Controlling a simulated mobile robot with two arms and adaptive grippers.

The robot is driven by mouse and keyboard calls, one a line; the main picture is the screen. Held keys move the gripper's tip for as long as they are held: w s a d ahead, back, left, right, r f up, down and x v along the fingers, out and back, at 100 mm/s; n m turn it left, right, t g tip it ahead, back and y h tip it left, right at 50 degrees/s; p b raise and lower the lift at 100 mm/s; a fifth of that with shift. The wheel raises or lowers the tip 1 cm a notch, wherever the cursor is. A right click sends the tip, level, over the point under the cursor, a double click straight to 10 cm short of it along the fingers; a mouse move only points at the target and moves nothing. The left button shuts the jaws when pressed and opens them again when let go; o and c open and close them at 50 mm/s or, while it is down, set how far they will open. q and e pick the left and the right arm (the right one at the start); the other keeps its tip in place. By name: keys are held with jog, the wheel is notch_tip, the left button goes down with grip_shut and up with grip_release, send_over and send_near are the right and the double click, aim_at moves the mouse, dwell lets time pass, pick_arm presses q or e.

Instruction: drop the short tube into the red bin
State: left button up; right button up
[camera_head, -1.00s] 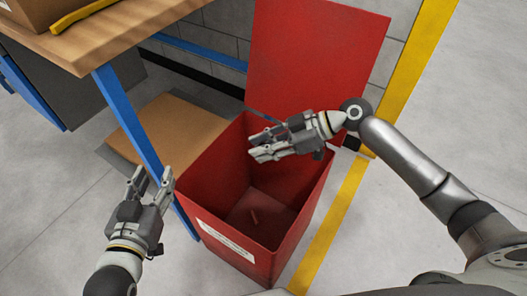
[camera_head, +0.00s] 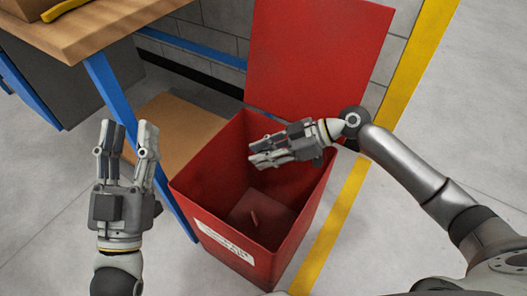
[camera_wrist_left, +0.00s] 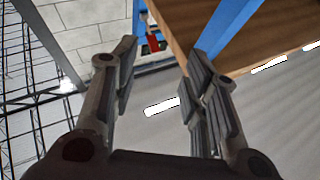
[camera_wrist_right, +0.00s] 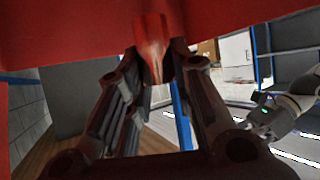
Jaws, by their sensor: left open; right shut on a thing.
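The red bin (camera_head: 277,247) stands open on the floor in the head view. My right gripper (camera_head: 253,156) is over the bin's opening, pointing left. In the right wrist view a copper-coloured tube piece (camera_wrist_right: 152,48) is between its fingers, which are shut on it. The gripper hides this piece in the head view. A small reddish tube-like piece (camera_head: 254,218) lies on the bin's floor. My left gripper (camera_head: 126,142) is open and empty, left of the bin and apart from it; its spread fingers also show in the left wrist view (camera_wrist_left: 162,65).
The bin's raised red lid (camera_head: 315,60) stands behind it. A wooden-topped table (camera_head: 90,35) with a blue leg (camera_head: 108,85) is at the upper left. A cardboard-coloured flat piece (camera_head: 180,125) lies behind the bin. Grey floor is clear right of the yellow line (camera_head: 330,225).

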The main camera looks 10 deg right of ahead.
pick_arm(q)
jog(key=shift+s+a+r+t+h+b, duration=0.1)
jog(key=shift+s+r+t+h+b, duration=0.25)
jog(key=shift+s+r+t, duration=0.7)
jog(key=shift+s+a+r+t+h+b, duration=0.1)
jog(key=shift+s+r+t+h+b, duration=0.2)
jog(key=shift+s+r+t, duration=0.75)
pick_arm(e)
jog(key=shift+f, duration=0.95)
pick_arm(q)
jog(key=shift+w+r+g, duration=0.15)
jog(key=shift+g, duration=0.15)
pick_arm(e)
jog(key=o, duration=1)
jog(key=v, duration=1.2)
